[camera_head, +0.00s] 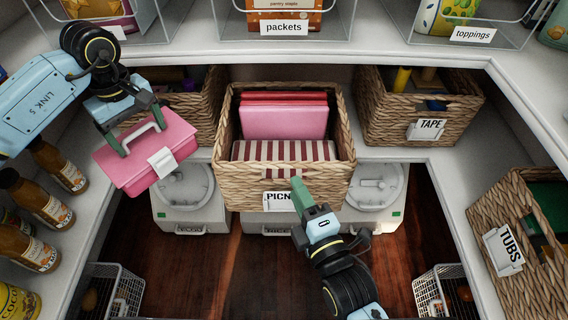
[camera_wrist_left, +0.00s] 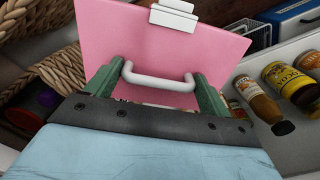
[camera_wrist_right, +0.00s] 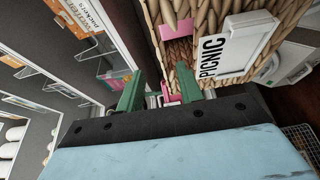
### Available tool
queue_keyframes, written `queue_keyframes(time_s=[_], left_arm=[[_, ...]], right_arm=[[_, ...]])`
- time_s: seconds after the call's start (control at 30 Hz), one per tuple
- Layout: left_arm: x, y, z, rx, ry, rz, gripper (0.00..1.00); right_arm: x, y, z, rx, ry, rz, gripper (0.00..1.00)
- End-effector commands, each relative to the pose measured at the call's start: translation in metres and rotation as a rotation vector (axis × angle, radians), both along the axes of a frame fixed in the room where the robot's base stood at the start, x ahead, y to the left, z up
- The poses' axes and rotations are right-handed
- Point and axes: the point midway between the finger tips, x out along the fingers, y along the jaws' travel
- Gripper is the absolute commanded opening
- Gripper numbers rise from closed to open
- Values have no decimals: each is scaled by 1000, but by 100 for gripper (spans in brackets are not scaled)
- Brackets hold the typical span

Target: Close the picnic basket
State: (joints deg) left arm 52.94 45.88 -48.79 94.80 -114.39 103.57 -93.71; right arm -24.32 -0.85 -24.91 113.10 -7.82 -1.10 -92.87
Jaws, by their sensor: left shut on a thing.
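The wicker basket (camera_head: 342,185) labelled PICNIC stands out at the middle shelf, its top open. Inside are a pink flat item (camera_head: 284,120), a red one behind it and a red-and-white striped one. My left gripper (camera_head: 138,131) is shut on the white handle (camera_wrist_left: 158,82) of a pink case (camera_head: 128,172) with a white latch, held in the air left of the basket. My right gripper (camera_head: 298,183) is at the basket's front, by its PICNIC label (camera_wrist_right: 236,45). In the right wrist view its fingers (camera_wrist_right: 158,88) are apart with nothing clearly between them.
A TAPE basket (camera_head: 376,118) stands right of the middle, a TUBS basket (camera_head: 485,212) at the lower right. Bottles (camera_head: 58,165) line the left shelf. White lidded bins (camera_head: 183,190) sit below, above a wooden floor. Clear trays with goods line the top shelf.

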Motion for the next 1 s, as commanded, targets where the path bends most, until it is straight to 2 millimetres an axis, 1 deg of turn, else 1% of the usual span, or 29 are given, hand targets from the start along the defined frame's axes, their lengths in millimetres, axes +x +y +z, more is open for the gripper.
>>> queue_keyframes(time_s=[0.03,0.2,0.3,0.4,0.53,0.8,0.87,1.0], left_arm=[[0,0,-6,-1,-1,0,41],[0,0,-18,-1,-1,0,41],[0,0,-23,-1,-1,0,41],[0,0,-26,-1,-1,0,41],[0,0,-27,-1,-1,0,41],[0,0,-27,0,-1,0,41],[0,0,-27,0,-1,0,41],[0,0,-27,0,-1,0,41]], right_arm=[[12,5,-1,3,-5,-1,36],[42,17,-2,2,-4,0,36],[55,23,-1,2,-2,0,36],[65,27,-1,1,-2,-1,36],[71,29,0,0,-1,0,36],[72,30,0,0,0,0,36],[72,30,0,0,0,0,30],[72,30,0,0,0,0,12]])
